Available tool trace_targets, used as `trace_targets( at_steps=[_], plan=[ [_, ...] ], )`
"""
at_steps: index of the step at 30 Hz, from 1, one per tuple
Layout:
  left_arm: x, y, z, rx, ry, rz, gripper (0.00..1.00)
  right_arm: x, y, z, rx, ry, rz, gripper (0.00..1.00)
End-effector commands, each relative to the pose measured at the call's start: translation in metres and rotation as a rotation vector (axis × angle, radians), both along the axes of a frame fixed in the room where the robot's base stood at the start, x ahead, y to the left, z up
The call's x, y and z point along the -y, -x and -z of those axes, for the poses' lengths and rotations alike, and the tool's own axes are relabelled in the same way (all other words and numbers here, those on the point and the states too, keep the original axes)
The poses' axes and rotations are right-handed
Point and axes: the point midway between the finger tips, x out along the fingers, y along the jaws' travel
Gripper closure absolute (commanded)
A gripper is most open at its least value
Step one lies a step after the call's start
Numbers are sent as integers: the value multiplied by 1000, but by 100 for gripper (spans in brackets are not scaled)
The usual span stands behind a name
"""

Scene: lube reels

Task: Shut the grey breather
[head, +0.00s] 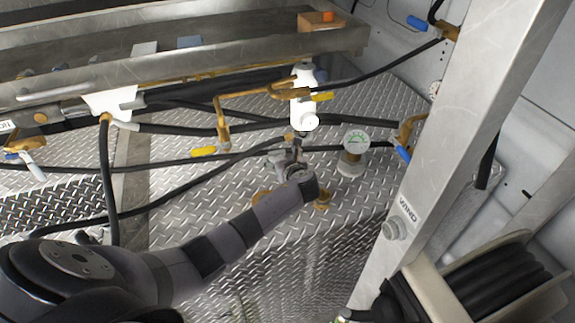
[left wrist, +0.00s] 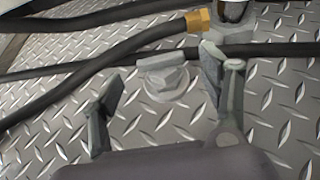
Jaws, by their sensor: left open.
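The grey breather (left wrist: 165,80) is a small grey fitting on the tread plate, with a flat bar-like top over a faceted body. In the left wrist view it lies ahead of my left gripper (left wrist: 163,96), between the lines of its two spread fingers. In the head view my left gripper (head: 291,153) reaches over the plate and is open and empty. The breather (head: 267,161) shows there only in part, beside the fingers. I cannot tell whether its top is open or shut. My right gripper is out of view.
A white filter (head: 304,100) with a yellow-handled valve stands just behind. A round gauge (head: 356,141) stands to the right. Black hoses (head: 180,161) cross the plate, close behind the breather. A metal post (head: 455,125) and a hose reel (head: 505,280) stand at the right.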

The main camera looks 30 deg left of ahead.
Motion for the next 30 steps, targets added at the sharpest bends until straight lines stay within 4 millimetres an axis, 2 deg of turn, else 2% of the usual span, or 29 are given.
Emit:
trace_targets(
  at_steps=[7, 15, 30],
  plan=[
    [34, 29, -17, 0, 0, 4, 30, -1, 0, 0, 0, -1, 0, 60],
    [59, 52, -31, -2, 0, 2, 30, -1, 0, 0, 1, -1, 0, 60],
    [64, 56, -35, -2, 0, 1, 30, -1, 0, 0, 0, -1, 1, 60]
  ],
)
